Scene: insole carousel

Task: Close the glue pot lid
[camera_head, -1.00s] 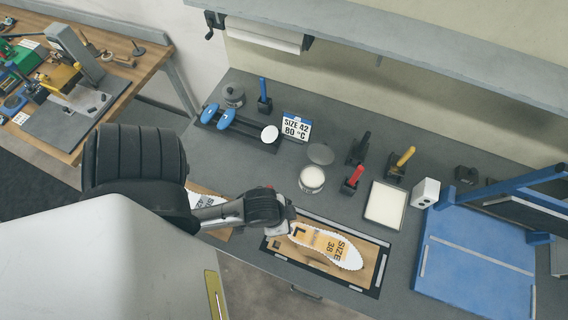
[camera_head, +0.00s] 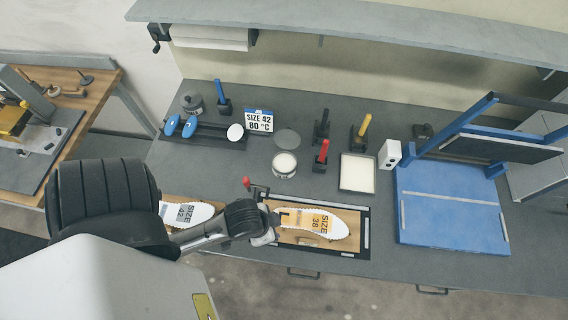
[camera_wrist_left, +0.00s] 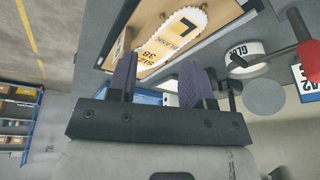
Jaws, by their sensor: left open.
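The glue pot (camera_head: 284,166) is a round white pot, its pale contents showing from above on the grey bench. Its grey disc lid (camera_head: 287,139) is off the opening, just behind the pot; I cannot tell whether it is hinged. In the left wrist view the pot (camera_wrist_left: 243,62), lettered GLUE, and the lid (camera_wrist_left: 264,96) are at the right. My left gripper (camera_head: 268,236) is at the left end of the insole tray, in front of the pot and apart from it. In the left wrist view its jaws (camera_wrist_left: 160,78) are open with nothing held. My right gripper is out of view.
A size 38 insole (camera_head: 312,223) lies in the framed tray (camera_head: 365,232). A red-handled tool (camera_head: 321,154) and a white square tray (camera_head: 357,174) stand right of the pot. A size sign (camera_head: 259,122) stands behind left. A red-knobbed lever (camera_head: 246,183) rises near my gripper.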

